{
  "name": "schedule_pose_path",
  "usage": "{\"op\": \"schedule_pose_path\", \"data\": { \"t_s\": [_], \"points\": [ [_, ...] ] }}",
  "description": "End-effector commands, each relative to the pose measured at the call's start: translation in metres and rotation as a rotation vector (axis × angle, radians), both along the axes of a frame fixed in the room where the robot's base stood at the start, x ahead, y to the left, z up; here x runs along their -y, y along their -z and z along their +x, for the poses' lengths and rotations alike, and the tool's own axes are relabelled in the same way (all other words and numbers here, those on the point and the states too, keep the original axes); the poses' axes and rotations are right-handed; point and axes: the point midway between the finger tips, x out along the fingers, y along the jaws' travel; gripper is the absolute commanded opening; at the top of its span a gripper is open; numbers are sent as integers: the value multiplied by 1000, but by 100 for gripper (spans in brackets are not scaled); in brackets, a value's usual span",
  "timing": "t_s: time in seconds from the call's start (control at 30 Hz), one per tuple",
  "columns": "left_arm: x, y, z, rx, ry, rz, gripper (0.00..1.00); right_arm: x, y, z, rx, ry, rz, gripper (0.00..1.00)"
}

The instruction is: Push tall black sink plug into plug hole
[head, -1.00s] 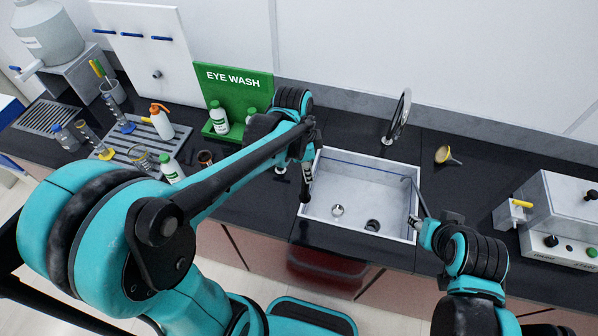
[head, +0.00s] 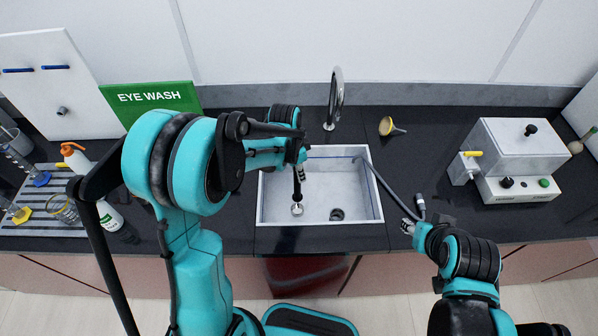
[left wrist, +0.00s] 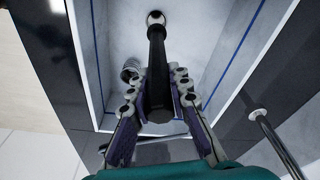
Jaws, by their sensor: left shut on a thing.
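My left gripper (head: 299,172) is shut on the tall black sink plug (left wrist: 157,75), which also shows below the fingers in the head view (head: 297,188). It is over the left part of the white sink (head: 264,208). The plug's far end lines up with a small silvery round thing (head: 296,209), also in the left wrist view (left wrist: 155,17); I cannot tell whether they touch. A dark round plug hole (head: 337,214) lies to its right in the sink floor. My right gripper (head: 414,214) is right of the sink; its jaws are unclear.
A dark rod (head: 385,187) slants from the sink's back right to my right gripper. A tap (head: 335,98) stands behind the sink. A yellow funnel (head: 390,127) and a white machine (head: 515,165) are to the right. The eye wash board (head: 155,98) is left.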

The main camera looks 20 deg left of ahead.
Motion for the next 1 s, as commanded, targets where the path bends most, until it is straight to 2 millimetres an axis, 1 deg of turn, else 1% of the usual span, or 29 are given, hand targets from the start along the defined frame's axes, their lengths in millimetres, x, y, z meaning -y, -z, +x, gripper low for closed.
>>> {"op": "schedule_pose_path", "data": {
  "t_s": [0.13,0.27,0.73,0.87,1.0],
  "points": [
    [0,1,0,0,0,0,0,0,4,0,0,0,0,40],
    [0,9,0,0,1,0,0,0,10,0,0,0,0,40],
    [0,53,0,0,1,0,0,0,48,0,0,0,0,40],
    [0,58,0,0,1,0,0,0,52,0,0,0,0,40],
    [0,59,0,0,1,0,0,0,52,0,0,0,0,40]
  ]
}}
